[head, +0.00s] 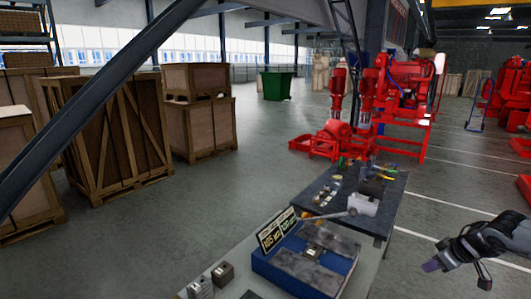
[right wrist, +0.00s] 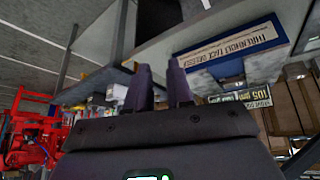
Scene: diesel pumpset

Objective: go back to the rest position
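My right gripper (head: 432,266) is at the lower right of the head view, held out in the air over the floor, to the right of the benches. In the right wrist view its two dark purple fingers (right wrist: 158,88) stand apart with a gap between them, and nothing is held there. My left gripper is not in the head view.
A light bench (head: 232,255) carries a blue tray (head: 345,276) and small signs (head: 277,231). A dark table (head: 395,203) behind it holds tools. Wooden crates (head: 108,135) stand left, red pump machinery (head: 403,90) behind. The floor (head: 240,190) left of the benches is clear.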

